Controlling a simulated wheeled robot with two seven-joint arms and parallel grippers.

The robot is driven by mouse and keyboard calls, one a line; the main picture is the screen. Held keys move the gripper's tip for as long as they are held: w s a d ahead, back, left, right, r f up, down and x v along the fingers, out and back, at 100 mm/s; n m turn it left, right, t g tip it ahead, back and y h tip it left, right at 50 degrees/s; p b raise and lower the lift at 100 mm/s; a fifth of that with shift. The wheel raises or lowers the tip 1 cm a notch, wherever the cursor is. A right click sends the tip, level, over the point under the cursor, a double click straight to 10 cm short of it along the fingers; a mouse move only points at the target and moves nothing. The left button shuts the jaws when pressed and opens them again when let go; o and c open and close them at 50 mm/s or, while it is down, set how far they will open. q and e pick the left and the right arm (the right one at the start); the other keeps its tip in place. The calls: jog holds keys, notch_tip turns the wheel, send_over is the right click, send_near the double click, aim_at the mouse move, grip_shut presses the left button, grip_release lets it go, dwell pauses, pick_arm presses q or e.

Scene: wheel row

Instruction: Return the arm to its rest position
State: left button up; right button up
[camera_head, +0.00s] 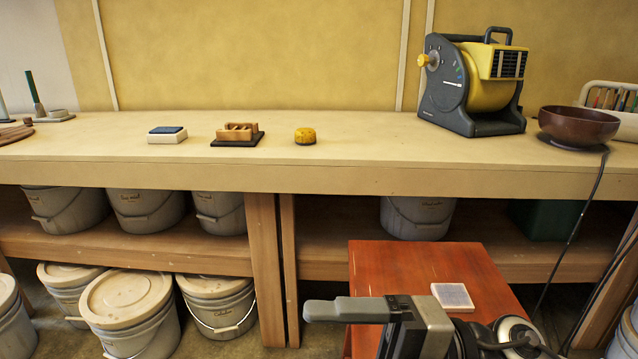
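My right gripper (322,311) is low in the head view, its arm coming in from the bottom right. Its fingers point left, in front of the red-brown wooden stand (385,262). The fingers overlap from this angle, so I cannot tell whether they are open or shut, and I see nothing held in them. A small white-edged square tile (452,296) lies on the stand's top, behind and right of the gripper, and looks apart from it. My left gripper is not in view.
Lidded buckets (128,300) stand below. A cable (575,225) hangs at right.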

jog(key=w+d+f+m+t+h, duration=0.2)
jog(key=w+d+m+t+h, duration=0.15)
jog(key=m+t, duration=0.75)
jog(key=w+d+f+m+t+h, duration=0.2)
jog(key=w+d+m+t+h, duration=0.15)
jog(key=m+t, duration=0.7)
jog(key=s+d+f+m+g+h, duration=0.1)
jog(key=s+f+m+g+h, duration=0.3)
jog(key=f, duration=0.5)
jog(key=s+f+m+g+h, duration=0.2)
jog(key=f+m+g, duration=0.3)
jog(key=f+m, duration=0.25)
pick_arm(q)
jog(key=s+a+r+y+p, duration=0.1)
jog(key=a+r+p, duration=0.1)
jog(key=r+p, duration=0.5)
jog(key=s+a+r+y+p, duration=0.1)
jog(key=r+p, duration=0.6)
jog(key=p, duration=0.7)
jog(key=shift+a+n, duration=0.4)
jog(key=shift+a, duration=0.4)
pick_arm(e)
jog(key=s+d+r+h, duration=0.1)
jog(key=d+r, duration=0.1)
jog(key=r, duration=0.4)
jog(key=s+d+r+h, duration=0.2)
jog(key=r, duration=0.4)
jog(key=shift+d+r, duration=0.35)
jog(key=shift+d, duration=0.05)
